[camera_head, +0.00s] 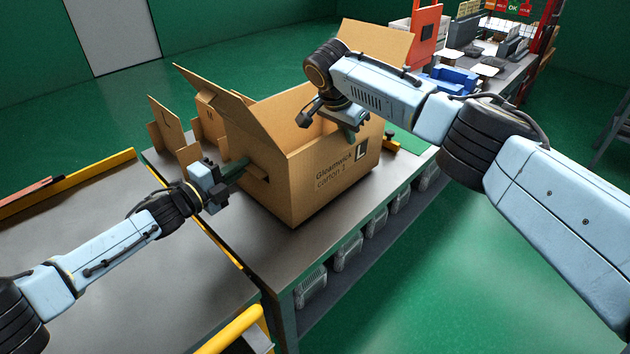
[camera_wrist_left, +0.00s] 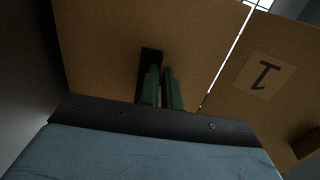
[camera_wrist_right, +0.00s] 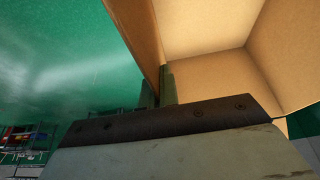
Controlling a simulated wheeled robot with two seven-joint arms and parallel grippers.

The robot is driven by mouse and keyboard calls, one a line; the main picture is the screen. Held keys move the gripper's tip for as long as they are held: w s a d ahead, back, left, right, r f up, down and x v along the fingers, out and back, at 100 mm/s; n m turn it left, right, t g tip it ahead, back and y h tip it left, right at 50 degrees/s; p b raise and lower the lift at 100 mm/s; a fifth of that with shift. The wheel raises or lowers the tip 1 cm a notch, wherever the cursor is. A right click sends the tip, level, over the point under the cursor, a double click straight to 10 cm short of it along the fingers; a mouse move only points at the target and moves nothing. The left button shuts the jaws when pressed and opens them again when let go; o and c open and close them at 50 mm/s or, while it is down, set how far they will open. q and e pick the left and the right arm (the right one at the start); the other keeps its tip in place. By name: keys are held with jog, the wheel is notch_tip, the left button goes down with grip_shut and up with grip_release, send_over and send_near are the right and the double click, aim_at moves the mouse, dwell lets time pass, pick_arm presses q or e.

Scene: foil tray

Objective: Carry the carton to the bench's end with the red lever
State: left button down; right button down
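The open carton (camera_head: 305,180), printed "Gleanwick carton 1", stands upright on the grey bench (camera_head: 245,250), flaps raised. My left gripper (camera_head: 242,165) is at its left wall. In the left wrist view its fingers (camera_wrist_left: 162,88) are close together at the dark hand hole (camera_wrist_left: 150,55), seemingly pinching the cardboard there; how deep is hidden. My right gripper (camera_head: 350,125) is at the right wall. In the right wrist view its fingers (camera_wrist_right: 156,90) close on either side of the carton wall (camera_wrist_right: 135,30). I cannot make out a red lever for certain.
Upright cardboard pieces (camera_head: 165,125) stand left of the carton. An orange-red bar (camera_head: 30,192) lies by a yellow-edged rail at far left. Several grey bins (camera_head: 345,250) sit under the bench edge. A desk with blue trays (camera_head: 450,78) stands behind. The near bench top is clear.

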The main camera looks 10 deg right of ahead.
pick_arm(q)
jog(key=shift+a+f, duration=0.1)
jog(key=shift+f, duration=0.5)
pick_arm(e)
jog(key=shift+f, duration=0.55)
pick_arm(q)
jog(key=c, duration=1.6)
grip_release()
pick_arm(e)
jog(key=c, duration=1.7)
grip_release()
pick_arm(q)
jog(key=v, duration=1.2)
pick_arm(e)
jog(key=v, duration=1.2)
pick_arm(q)
jog(key=shift+r, duration=0.15)
